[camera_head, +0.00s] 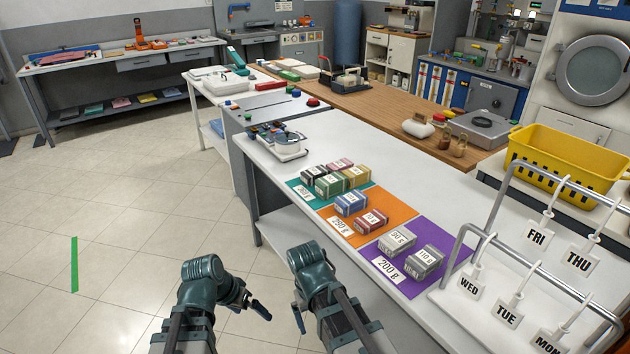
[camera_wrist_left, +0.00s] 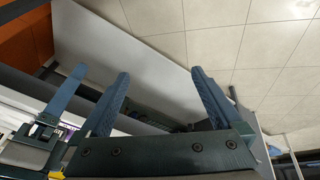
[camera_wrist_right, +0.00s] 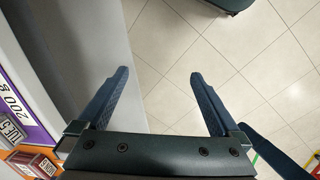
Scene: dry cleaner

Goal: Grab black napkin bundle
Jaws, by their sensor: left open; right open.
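My left gripper (camera_head: 260,309) is over the floor, left of the white counter. It shows open and empty in the left wrist view (camera_wrist_left: 158,88). My right gripper (camera_head: 299,316) is beside the counter's near edge, away from the bundles. It shows open and empty in the right wrist view (camera_wrist_right: 158,88).
Blue (camera_head: 350,204) and red (camera_head: 371,221) bundles lie on the orange mat (camera_head: 388,205). Several more lie on the teal mat (camera_head: 297,187). A metal rack with day tags (camera_head: 505,314) stands right of the purple mat. A yellow basket (camera_head: 570,165) is behind.

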